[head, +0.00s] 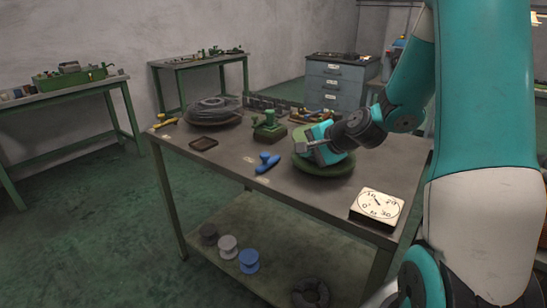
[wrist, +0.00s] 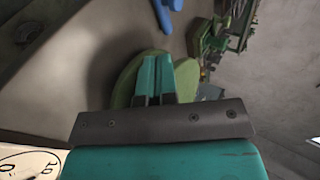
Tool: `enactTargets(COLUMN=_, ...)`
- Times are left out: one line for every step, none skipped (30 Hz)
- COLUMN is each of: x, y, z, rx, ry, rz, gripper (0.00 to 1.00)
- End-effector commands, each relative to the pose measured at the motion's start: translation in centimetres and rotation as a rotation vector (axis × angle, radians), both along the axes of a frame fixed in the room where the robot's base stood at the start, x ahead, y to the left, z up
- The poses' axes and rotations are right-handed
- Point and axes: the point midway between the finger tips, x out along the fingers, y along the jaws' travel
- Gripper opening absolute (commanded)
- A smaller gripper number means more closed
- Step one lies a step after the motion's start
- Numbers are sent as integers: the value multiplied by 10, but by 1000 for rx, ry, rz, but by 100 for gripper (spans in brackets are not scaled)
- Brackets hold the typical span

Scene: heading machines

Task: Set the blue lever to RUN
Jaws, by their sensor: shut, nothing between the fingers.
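The blue lever (head: 267,163) is on the bench top near its front edge, with a round knob and a flat handle slanting toward the lower left. Small pale labels lie by it, too small to read. In the wrist view part of the lever (wrist: 165,13) shows at the top edge, ahead of the fingers and apart from them. My gripper (head: 303,146) is to the right of the lever, above a green round base. In the wrist view my gripper's teal fingers (wrist: 155,74) are together with nothing between them.
The green round base (head: 325,168) is under my gripper. A green machine (head: 269,126) stands behind the lever, a dark tray (head: 204,143) to the left, and a white dial (head: 377,207) at the front right.

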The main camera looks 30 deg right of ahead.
Motion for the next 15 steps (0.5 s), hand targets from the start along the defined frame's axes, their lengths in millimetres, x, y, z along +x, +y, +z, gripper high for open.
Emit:
enactTargets(x=1, y=1, z=-1, rx=0, ry=1, rz=1, gripper=0)
enactTargets(x=3, y=1, z=-2, rx=0, ry=1, rz=2, gripper=0)
enactTargets(x=5, y=1, z=-4, rx=0, ry=1, rz=2, gripper=0)
enactTargets(x=8, y=2, z=-6, rx=0, ry=0, rz=3, gripper=0)
enactTargets(x=11, y=3, z=-8, rx=0, ry=1, rz=5, gripper=0)
enactTargets(x=16, y=5, z=-12, rx=1, ry=2, rz=5, gripper=0)
enactTargets(x=20, y=5, z=-15, rx=1, ry=2, rz=5, gripper=0)
enactTargets(x=25, y=6, z=-19, rx=0, ry=2, rz=6, gripper=0)
enactTargets(x=32, y=8, z=-24, rx=1, ry=3, rz=7, gripper=0)
enactTargets(x=37, y=9, z=-28, rx=0, ry=2, rz=7, gripper=0)
enactTargets(x=42, y=10, z=-32, rx=1, ry=2, rz=7, gripper=0)
enactTargets(x=49, y=11, z=-37, rx=1, ry=3, rz=7, gripper=0)
enactTargets(x=54, y=12, z=-41, rx=0, ry=3, rz=7, gripper=0)
enactTargets(x=60, y=13, z=-45, rx=-1, ry=2, rz=6, gripper=0)
enactTargets(x=66, y=15, z=-49, rx=0, ry=2, rz=7, gripper=0)
